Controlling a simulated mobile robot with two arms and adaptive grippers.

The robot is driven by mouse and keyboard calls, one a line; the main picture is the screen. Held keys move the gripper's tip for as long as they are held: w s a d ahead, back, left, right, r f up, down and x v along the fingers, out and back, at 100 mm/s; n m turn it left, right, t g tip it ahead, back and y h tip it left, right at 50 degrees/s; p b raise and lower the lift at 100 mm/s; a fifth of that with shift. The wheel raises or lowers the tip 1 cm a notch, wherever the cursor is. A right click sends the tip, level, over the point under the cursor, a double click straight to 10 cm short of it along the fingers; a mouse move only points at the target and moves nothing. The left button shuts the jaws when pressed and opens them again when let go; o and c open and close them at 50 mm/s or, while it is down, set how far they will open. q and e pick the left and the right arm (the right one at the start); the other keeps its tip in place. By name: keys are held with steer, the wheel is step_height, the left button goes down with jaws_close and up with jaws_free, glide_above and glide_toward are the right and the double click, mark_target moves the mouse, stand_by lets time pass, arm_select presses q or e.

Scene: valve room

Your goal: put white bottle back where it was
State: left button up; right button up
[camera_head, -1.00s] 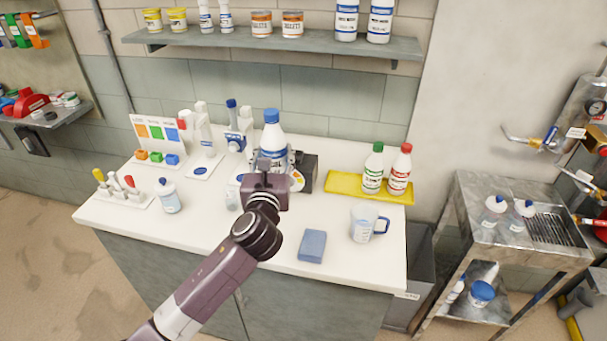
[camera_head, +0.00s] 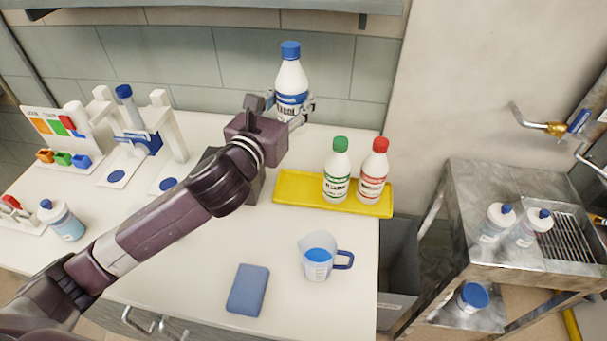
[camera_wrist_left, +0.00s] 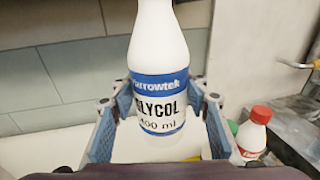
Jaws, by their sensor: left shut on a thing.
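The white bottle (camera_head: 291,80) has a blue cap and a blue-banded label reading GLYCOL 400 ml. My left gripper (camera_head: 288,108) is shut around its lower part and holds it upright, behind the left end of the yellow tray (camera_head: 295,190) in the head view. In the left wrist view the bottle (camera_wrist_left: 160,75) stands between both fingers; its cap is out of frame. A green-capped bottle (camera_head: 337,172) and a red-capped bottle (camera_head: 373,174) stand on the tray, leaving its left part bare. My right gripper is not in view.
A dark block (camera_head: 250,185) stands left of the tray. A shelf (camera_head: 240,12) runs along the wall above.

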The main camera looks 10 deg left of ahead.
mark_target(292, 134)
arm_select(q)
steer(key=f, duration=0.5)
steer(key=s+f, duration=0.1)
steer(key=f, duration=0.2)
steer(key=shift+a+f+b, duration=0.1)
steer(key=shift+b, duration=0.25)
step_height(292, 134, down, 7)
steer(key=shift+w+b, duration=0.15)
steer(key=shift+b, duration=0.3)
steer(key=shift+o, duration=0.2)
step_height(292, 134, down, 4)
steer(key=shift+f+b, duration=0.1)
steer(key=shift+b, duration=0.35)
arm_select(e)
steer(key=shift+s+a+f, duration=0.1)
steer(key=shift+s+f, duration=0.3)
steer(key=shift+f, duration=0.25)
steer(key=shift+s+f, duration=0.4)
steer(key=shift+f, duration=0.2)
arm_select(q)
steer(key=shift+f, duration=0.1)
steer(key=o, duration=0.8)
steer(key=shift+f, duration=0.15)
steer(key=o, duration=0.5)
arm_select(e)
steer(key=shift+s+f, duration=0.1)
